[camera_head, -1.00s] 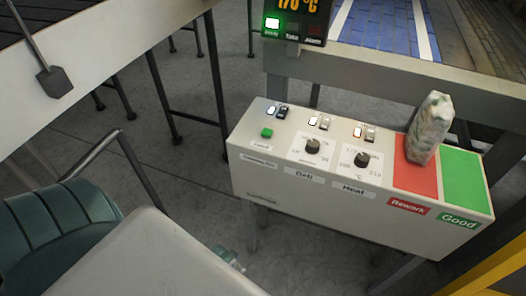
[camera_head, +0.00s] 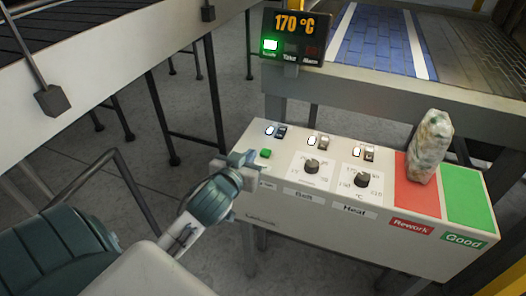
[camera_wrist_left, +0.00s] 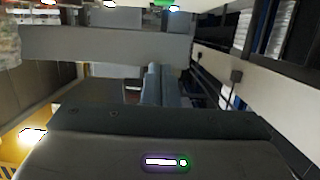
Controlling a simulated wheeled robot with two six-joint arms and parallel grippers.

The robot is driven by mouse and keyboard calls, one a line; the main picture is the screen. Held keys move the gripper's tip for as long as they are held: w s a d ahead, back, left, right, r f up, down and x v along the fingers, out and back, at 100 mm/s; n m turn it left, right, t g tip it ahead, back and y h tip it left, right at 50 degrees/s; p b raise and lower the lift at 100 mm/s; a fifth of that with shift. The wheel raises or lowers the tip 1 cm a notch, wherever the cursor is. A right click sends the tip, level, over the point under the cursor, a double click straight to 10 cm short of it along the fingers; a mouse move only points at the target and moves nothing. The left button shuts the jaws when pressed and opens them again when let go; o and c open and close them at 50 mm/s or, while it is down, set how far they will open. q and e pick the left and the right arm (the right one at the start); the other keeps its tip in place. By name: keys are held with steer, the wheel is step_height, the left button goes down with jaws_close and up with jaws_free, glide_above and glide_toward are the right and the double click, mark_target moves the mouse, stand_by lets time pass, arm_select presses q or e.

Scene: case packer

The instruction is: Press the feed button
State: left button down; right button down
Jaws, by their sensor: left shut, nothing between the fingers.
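The green button (camera_head: 266,153), likely the feed button, sits at the left end of the pale control box, below a lit white lamp and a switch. The label under it is partly hidden by my arm. My left gripper (camera_head: 246,160) is shut and empty. Its tips are just left of the green button and slightly lower in the picture; I cannot tell whether they touch the box. In the left wrist view, the shut fingers (camera_wrist_left: 152,85) show in the middle. My right gripper is not in view.
The control box (camera_head: 300,225) carries a belt knob (camera_head: 312,166), a heat knob (camera_head: 362,179), and red and green pads. A wrapped packet (camera_head: 431,147) stands on the red Rework pad (camera_head: 417,200). A display (camera_head: 295,36) reads 170 °C. A blue conveyor (camera_head: 380,45) lies behind.

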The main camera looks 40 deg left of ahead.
arm_select(q)
steer(key=shift+f, duration=0.1)
steer(key=p, duration=0.3)
glide_above(263, 160)
step_height(263, 160, down, 2)
steer(key=shift+f, duration=0.1)
step_height(263, 160, down, 3)
steer(key=shift+r, duration=0.15)
steer(key=shift+f, duration=0.8)
steer(key=shift+f, duration=0.1)
